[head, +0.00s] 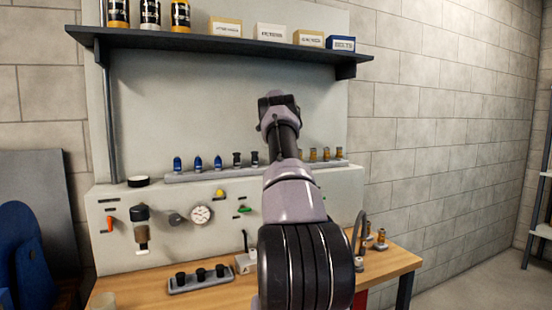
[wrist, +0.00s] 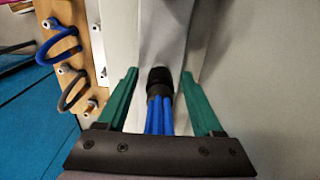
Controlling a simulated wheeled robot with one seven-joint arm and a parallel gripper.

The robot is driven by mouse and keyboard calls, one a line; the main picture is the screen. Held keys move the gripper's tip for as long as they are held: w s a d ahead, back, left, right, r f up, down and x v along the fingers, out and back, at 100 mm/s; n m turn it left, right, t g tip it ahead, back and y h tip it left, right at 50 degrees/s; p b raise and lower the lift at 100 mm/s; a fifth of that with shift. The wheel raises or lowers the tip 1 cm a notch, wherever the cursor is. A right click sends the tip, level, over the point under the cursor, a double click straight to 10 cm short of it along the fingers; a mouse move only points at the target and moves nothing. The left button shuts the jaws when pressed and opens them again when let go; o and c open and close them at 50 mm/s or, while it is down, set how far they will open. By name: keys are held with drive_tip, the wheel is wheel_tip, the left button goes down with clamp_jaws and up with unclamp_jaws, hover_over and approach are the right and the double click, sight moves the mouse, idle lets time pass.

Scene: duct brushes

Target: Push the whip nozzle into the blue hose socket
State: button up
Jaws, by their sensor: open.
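In the wrist view my gripper (wrist: 159,74) has its two green fingers apart, one on each side of a nozzle with a black collar and blue strands, which I take for the whip nozzle (wrist: 160,80). Gaps show between the fingers and the nozzle, and its strands point back toward the palm. The nozzle's far end meets a pale grey surface; I cannot tell how it sits there. The blue hose (wrist: 43,55) loops from the wooden bench at the upper left of the wrist view. Its socket opening is not clear. In the head view my arm hides the fingers.
In the wrist view a dark grey hose (wrist: 67,98) loops beside the blue one. In the head view a rail (head: 205,174) holds several blue, black and brass nozzles. A shelf (head: 220,42) with boxes and cans overhangs it. A black-cup rack (head: 200,281) stands on the bench (head: 395,265).

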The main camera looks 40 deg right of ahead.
idle(0.6)
clamp_jaws()
idle(1.2)
